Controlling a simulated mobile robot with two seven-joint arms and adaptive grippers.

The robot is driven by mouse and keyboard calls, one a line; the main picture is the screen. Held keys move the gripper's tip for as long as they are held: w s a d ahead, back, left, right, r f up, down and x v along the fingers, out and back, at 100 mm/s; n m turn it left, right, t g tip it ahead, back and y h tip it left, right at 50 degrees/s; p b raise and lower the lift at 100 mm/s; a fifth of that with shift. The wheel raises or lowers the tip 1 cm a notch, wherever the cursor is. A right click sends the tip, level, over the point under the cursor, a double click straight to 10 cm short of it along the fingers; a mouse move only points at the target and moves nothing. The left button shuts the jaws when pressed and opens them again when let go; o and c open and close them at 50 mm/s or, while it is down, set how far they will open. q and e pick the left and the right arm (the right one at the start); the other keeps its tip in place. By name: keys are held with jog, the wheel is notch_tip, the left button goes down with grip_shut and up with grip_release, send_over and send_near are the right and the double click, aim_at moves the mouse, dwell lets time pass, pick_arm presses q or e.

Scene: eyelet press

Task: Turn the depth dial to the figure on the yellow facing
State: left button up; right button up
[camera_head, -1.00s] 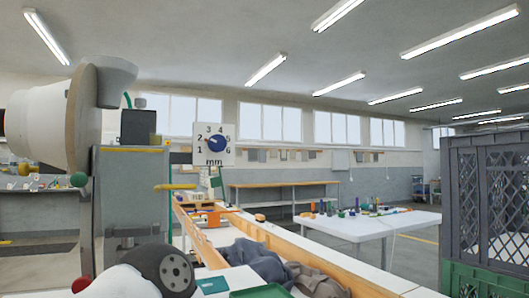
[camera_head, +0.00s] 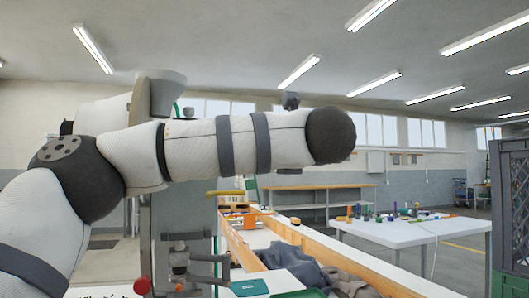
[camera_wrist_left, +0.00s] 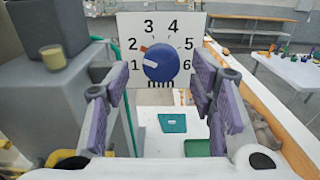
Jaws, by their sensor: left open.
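The depth dial (camera_wrist_left: 168,67) is a blue knob on a white plate (camera_wrist_left: 124,28) with black figures from 1 to 6, seen face-on in the left wrist view. A white bar on the knob lies at its left side, between the 1 and the 2, and an orange mark shows by the 2. My left gripper (camera_wrist_left: 160,80) is open, with a purple-padded finger on each side of the dial, apart from the knob. In the head view my left arm hides the dial. I cannot make out a yellow facing with a figure. My right gripper is out of view.
The grey press body (camera_head: 180,215) stands beside the dial, with a yellow bar (camera_head: 225,193) sticking out. Below are a teal card (camera_wrist_left: 172,123), a green tray (camera_wrist_left: 197,148) and a wooden-edged bench (camera_head: 330,262) with grey cloths (camera_head: 290,258). A dark crate (camera_head: 510,200) stands at right.

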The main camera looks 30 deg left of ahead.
pick_arm(q)
jog(key=shift+x, duration=1.15)
jog(key=c, duration=1.1)
jog(key=shift+c, duration=0.2)
jog(key=shift+m, duration=0.3)
jog(key=shift+r+m, duration=0.1)
jog(key=shift+m, duration=8.5)
